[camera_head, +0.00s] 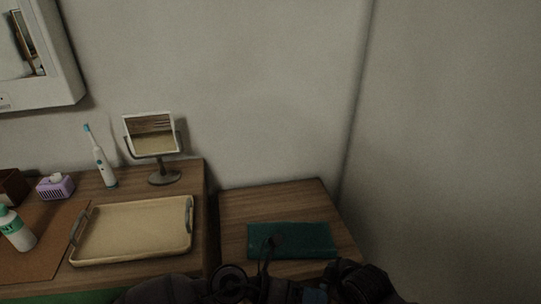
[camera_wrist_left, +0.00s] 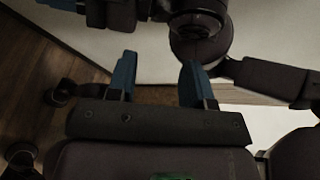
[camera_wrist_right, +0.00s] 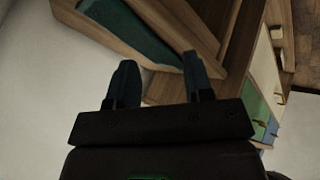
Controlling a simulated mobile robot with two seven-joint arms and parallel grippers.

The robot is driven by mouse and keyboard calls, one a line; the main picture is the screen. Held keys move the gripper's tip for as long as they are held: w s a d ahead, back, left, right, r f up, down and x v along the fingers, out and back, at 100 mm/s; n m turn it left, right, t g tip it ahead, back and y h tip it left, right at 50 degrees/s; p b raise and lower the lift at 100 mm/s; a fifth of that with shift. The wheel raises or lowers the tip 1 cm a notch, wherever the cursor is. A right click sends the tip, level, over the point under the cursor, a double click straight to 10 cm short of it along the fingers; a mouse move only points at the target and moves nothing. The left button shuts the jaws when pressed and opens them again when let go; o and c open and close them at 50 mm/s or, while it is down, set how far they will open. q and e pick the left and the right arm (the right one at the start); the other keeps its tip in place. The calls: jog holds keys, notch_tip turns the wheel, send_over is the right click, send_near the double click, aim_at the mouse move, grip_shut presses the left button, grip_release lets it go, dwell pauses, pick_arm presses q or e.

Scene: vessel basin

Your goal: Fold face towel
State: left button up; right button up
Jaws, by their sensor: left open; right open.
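The face towel (camera_head: 308,240) is a dark teal rectangle lying flat on the small wooden table at the right in the head view. My left gripper (camera_head: 271,243) shows as a small dark shape in front of the towel's left part; I cannot tell whether it touches. In the left wrist view its two blue fingers (camera_wrist_left: 158,82) are apart with nothing between them. My right gripper (camera_wrist_right: 158,82) is open and empty in its wrist view. Beyond its fingers, teal cloth (camera_wrist_right: 138,36) lies on a wooden surface, apart from them.
The small wooden table (camera_head: 265,200) has bare room behind the towel. The counter on the left holds a beige tray (camera_head: 135,228), a mirror (camera_head: 152,135), a toothbrush (camera_head: 101,160), a purple box (camera_head: 55,187) and a bottle (camera_head: 17,232). A wall (camera_head: 450,150) stands close on the right.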

pick_arm(q)
jog(key=w+a+n+t+y, duration=0.4)
jog(key=a+n+t, duration=1.15)
jog(key=n, duration=0.95)
jog(key=s+a+f+n+g+y, duration=0.2)
jog(key=s+a+f+n+y, duration=0.3)
jog(key=a, duration=0.5)
jog(key=s+a+f+n+g+y, duration=0.2)
jog(key=s+a+f+n+y, duration=0.4)
jog(key=s+a+f+n, duration=0.3)
jog(key=n, duration=0.2)
jog(key=shift+a+f+n, duration=0.35)
jog(key=shift+n, duration=0.05)
pick_arm(e)
jog(key=s+d+f+m+t+h, duration=0.1)
jog(key=s+d+f+m+t, duration=0.1)
jog(key=s+d+m, duration=0.4)
jog(key=s+d+f+m+t+h, duration=0.1)
jog(key=s+d+m, duration=0.5)
jog(key=s, duration=0.8)
jog(key=shift+f+m+t+h, duration=0.3)
jog(key=shift+f+t+h, duration=0.1)
jog(key=shift+f+t, duration=0.15)
